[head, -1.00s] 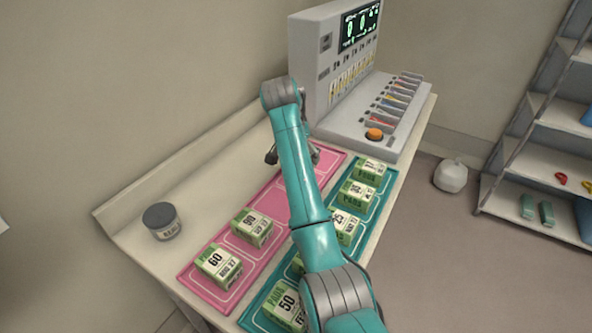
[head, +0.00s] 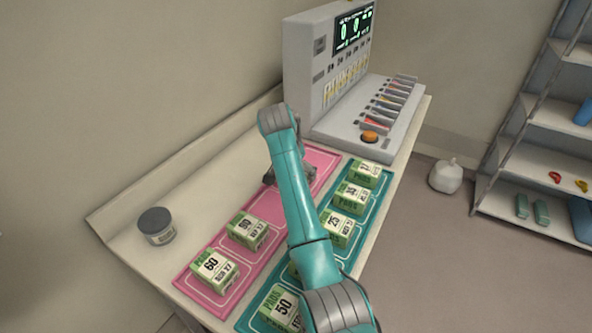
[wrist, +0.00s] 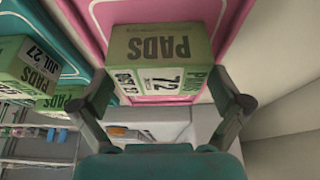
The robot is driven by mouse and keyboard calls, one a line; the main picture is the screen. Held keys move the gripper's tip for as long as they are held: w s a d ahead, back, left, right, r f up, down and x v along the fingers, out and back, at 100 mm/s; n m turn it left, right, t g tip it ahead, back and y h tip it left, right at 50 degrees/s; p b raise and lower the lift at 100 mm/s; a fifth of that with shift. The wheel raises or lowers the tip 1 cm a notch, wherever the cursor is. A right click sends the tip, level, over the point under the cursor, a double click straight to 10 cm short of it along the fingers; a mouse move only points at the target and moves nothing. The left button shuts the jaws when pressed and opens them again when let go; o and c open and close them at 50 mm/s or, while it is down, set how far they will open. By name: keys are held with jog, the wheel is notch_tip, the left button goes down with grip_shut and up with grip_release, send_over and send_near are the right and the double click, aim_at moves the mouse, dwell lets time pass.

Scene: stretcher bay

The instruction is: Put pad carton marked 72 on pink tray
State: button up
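The green and white pad carton marked 72 (wrist: 160,62) sits between the two fingers of my gripper (wrist: 163,88) in the wrist view, with a finger against each side. Its label reads upside down there. Behind it is the pink tray (wrist: 228,22) with white outlines. In the head view my gripper (head: 288,176) is over the far part of the pink tray (head: 266,206), and my arm hides the carton. I cannot tell whether the carton touches the tray.
Cartons marked 60 (head: 213,268) and 90 (head: 247,230) stand on the pink tray's near part. A teal tray (head: 366,206) beside it holds several cartons, including 25 (head: 337,228) and 50 (head: 281,308).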

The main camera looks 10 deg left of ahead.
jog(key=v, duration=1.2)
jog(key=shift+r, duration=0.2)
jog(key=shift+w, duration=0.1)
